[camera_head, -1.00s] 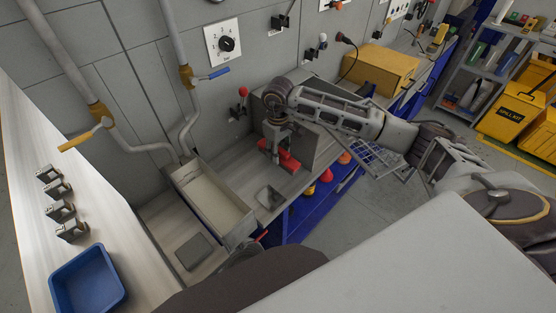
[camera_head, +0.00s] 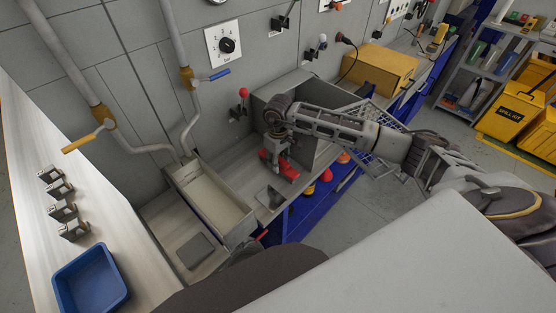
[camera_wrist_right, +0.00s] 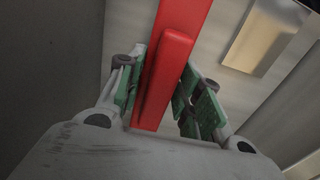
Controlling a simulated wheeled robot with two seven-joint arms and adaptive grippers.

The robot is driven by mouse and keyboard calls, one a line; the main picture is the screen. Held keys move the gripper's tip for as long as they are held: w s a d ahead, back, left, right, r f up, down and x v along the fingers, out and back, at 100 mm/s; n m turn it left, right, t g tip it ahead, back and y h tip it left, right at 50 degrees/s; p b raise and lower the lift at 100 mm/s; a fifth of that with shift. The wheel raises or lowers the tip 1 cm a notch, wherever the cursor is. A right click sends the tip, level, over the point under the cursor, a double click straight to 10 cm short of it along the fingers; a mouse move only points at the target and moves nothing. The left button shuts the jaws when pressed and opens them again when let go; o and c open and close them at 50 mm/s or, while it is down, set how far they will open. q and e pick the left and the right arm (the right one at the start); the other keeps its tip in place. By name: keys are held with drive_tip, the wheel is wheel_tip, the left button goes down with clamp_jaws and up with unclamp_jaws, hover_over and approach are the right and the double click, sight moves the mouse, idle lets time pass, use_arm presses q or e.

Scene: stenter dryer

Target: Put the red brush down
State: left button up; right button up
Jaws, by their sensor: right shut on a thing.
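The red brush (camera_head: 289,171) is in my right gripper (camera_head: 275,160), at the bench beside the open grey box. In the right wrist view, the brush (camera_wrist_right: 180,20) runs between the two green-padded fingers of the right gripper (camera_wrist_right: 163,95), with its raised red ridge between them. The pale bench surface shows behind it. I cannot tell whether the brush's underside touches the bench. My left gripper is not in view.
An open grey box (camera_head: 325,150) stands close to the right gripper. A metal plate (camera_head: 269,197) lies on the bench in front, and a shallow metal trough (camera_head: 215,205) is to its left. A blue bin (camera_head: 92,280) stands at lower left. Red and yellow knobs line the bench's front edge.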

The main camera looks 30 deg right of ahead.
drive_tip(key=shift+f, duration=0.15)
drive_tip(key=o, duration=0.9)
drive_tip(key=shift+r, duration=0.4)
wheel_tip(320, 180, up, 10)
drive_tip(key=shift+r+b, duration=0.25)
drive_tip(key=shift+b, duration=0.85)
drive_tip(key=shift+r, duration=0.5)
